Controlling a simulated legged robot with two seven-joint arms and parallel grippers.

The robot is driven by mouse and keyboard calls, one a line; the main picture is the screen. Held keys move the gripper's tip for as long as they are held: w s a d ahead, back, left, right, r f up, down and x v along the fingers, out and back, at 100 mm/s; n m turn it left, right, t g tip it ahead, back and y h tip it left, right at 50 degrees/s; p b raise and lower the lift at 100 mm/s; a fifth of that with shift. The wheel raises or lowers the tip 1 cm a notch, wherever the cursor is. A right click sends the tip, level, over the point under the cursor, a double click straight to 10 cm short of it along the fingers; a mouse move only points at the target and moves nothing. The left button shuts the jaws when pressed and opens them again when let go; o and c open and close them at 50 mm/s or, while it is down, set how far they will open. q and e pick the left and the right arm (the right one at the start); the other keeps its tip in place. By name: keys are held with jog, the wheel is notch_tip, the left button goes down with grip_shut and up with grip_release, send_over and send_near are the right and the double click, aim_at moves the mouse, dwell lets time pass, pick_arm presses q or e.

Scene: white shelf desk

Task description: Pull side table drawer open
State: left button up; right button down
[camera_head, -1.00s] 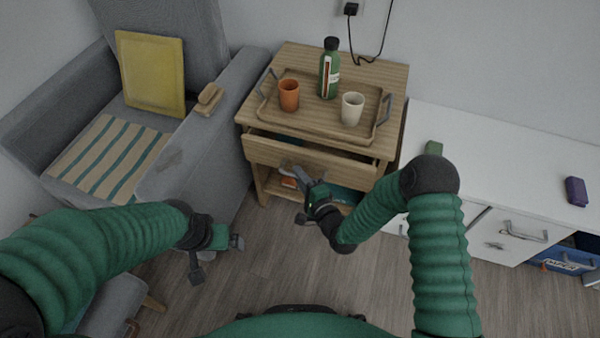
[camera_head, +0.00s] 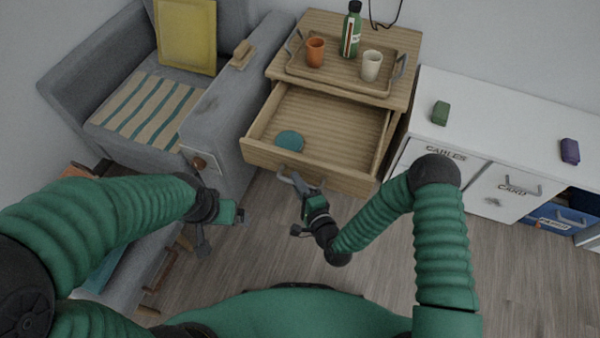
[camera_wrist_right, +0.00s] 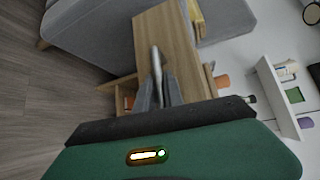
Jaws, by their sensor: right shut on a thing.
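The wooden side table (camera_head: 405,95) stands at the upper middle of the head view. Its drawer (camera_head: 345,115) is pulled well out, and a teal round object (camera_head: 290,141) lies inside near the front. My right gripper (camera_head: 298,181) is at the drawer's front panel, shut on the metal handle (camera_head: 284,173). The handle also shows between the fingers in the right wrist view (camera_wrist_right: 156,62). My left gripper (camera_head: 222,232) hangs over the floor left of the drawer, touching nothing; whether its fingers are apart is unclear.
On the table, a tray (camera_head: 335,84) holds an orange cup (camera_head: 315,52), a white cup (camera_head: 371,66) and a green bottle (camera_head: 351,32). A grey armchair (camera_head: 225,110) stands close left. A white cabinet (camera_head: 500,120) stands right. The floor in front is clear.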

jog(key=shift+s+a+f, duration=0.15)
jog(key=shift+s+f, duration=0.1)
jog(key=shift+s, duration=0.45)
jog(key=c, duration=1.5)
grip_release()
jog(key=shift+o, duration=0.2)
jog(key=shift+r, duration=0.1)
jog(key=p+v, duration=0.4)
jog(key=v, duration=1.2)
jog(key=shift+s, duration=0.3)
